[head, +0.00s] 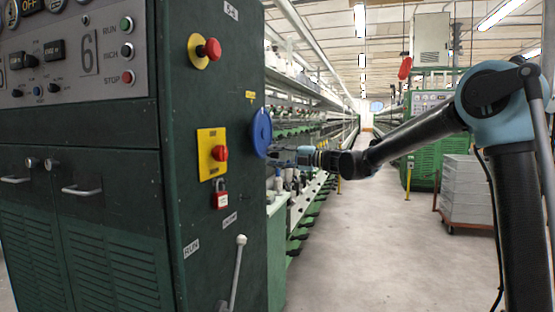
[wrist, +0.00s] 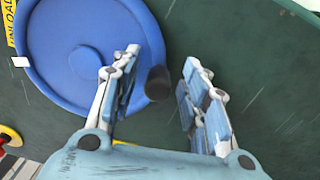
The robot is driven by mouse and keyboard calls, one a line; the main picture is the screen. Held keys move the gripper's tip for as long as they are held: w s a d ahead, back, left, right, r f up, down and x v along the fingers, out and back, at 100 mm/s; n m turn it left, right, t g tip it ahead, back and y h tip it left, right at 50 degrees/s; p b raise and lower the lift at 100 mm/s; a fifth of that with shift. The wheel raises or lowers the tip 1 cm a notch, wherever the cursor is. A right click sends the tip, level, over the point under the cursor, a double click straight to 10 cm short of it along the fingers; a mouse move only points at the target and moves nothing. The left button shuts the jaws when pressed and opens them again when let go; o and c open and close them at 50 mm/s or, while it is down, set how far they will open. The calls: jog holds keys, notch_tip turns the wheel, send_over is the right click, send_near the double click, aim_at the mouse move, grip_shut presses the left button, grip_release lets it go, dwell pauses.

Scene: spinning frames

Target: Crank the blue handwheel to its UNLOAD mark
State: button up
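The blue handwheel (head: 262,132) is mounted on the side of the green machine cabinet. In the wrist view the handwheel (wrist: 75,45) fills the upper left, with a dark handle knob (wrist: 158,83) at its right edge. A yellow label reading UNLOAD (wrist: 10,22) is at the upper left, beside the rim. A small white mark (wrist: 19,62) sits at the rim's left edge, near that label. My gripper (wrist: 162,62) is open, its two fingers on either side of the knob with visible gaps. In the head view my gripper (head: 275,152) is at the wheel's lower right.
Below the wheel on the cabinet are a red switch on a yellow plate (head: 205,140), a red padlock (head: 221,195) and a lever (head: 237,270). A red emergency button (head: 209,50) is higher up. Spinning frames line the clear aisle (head: 355,240). Grey crates (head: 465,195) stand at right.

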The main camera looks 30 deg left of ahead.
jog(key=w+d, duration=0.2)
jog(key=d, duration=0.9)
jog(key=shift+w+d+f, duration=0.15)
jog(key=shift+d+f, duration=0.1)
jog(key=shift+d, duration=0.15)
